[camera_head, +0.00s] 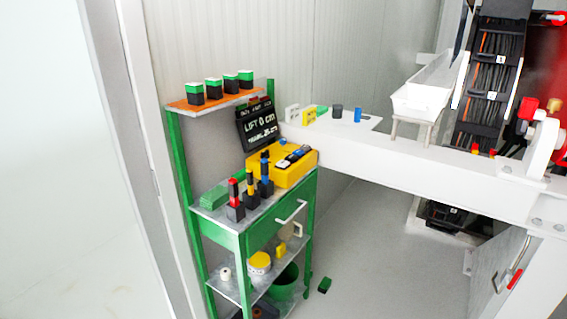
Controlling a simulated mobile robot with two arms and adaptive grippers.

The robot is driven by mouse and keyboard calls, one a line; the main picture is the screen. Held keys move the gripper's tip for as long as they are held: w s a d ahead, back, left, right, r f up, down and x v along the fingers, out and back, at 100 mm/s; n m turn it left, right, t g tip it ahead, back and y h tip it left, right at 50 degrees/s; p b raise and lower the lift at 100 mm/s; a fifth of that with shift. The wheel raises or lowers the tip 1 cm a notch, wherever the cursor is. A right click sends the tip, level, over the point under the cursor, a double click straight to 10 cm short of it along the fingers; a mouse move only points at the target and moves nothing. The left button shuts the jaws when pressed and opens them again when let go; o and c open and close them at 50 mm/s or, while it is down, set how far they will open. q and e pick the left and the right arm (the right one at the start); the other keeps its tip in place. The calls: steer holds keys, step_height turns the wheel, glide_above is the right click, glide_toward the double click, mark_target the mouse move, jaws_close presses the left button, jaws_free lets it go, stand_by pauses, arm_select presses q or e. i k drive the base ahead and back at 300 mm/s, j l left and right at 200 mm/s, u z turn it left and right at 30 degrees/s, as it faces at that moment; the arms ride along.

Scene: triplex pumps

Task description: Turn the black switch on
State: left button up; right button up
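I cannot make out a black switch for certain. A dark grey cylinder (336,111) stands on the white beam, beside a small blue piece (357,114). A yellow box (287,172) on the green cart has small black and blue items on its top, too small to identify. Neither of my grippers is in view.
The green cart (232,240) stands against the wall, holding tools with red, yellow and blue parts. A black sign (260,125) stands behind the yellow box. A white beam (440,172) crosses to the right. A white trough (425,90) stands on it. Grey floor (375,265) is mostly clear.

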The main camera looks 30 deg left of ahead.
mark_target(265, 154)
steer(key=i+j+u, duration=0.15)
steer(key=u, duration=0.7)
